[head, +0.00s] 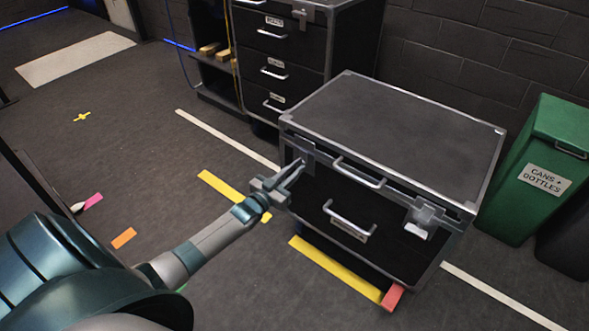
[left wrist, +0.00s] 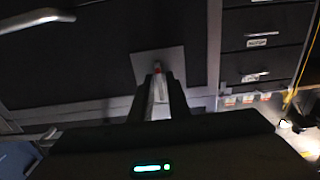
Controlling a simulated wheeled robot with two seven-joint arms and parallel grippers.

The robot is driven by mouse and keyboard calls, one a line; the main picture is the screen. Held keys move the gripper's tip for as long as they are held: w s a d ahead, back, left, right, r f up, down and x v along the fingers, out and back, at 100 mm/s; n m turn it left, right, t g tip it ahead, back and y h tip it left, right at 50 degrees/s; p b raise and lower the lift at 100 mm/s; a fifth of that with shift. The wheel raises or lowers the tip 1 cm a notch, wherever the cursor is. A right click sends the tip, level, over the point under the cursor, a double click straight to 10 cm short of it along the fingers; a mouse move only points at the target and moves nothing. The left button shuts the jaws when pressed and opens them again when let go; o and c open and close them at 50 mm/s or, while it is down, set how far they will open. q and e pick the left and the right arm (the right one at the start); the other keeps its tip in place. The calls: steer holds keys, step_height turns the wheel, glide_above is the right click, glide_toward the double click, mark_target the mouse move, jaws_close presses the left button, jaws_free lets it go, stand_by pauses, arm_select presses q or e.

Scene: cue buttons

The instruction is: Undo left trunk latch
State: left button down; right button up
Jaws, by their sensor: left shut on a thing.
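The black trunk (head: 410,128) with grey metal edges stands on the floor right of centre, its lid down. Its left latch (head: 309,158) is on the front at the left corner, partly hidden by my left gripper (head: 299,168). In the left wrist view, my left gripper (left wrist: 159,92) is shut on the latch's narrow part, in front of a grey square plate (left wrist: 172,61); a small red spot shows at the fingertips. The right latch (head: 422,217) hangs on the front near the right corner. My right gripper is not in view.
The trunk front has a lid handle (head: 358,173) and a lower handle (head: 349,220). A black drawer cabinet (head: 300,60) stands behind left. A green bin (head: 540,165) is close on the right. The floor in front, with yellow tape (head: 335,270), is open.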

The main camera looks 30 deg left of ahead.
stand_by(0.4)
arm_select(q)
steer(key=c, duration=1.9)
jaws_free()
steer(key=shift+s, duration=0.1)
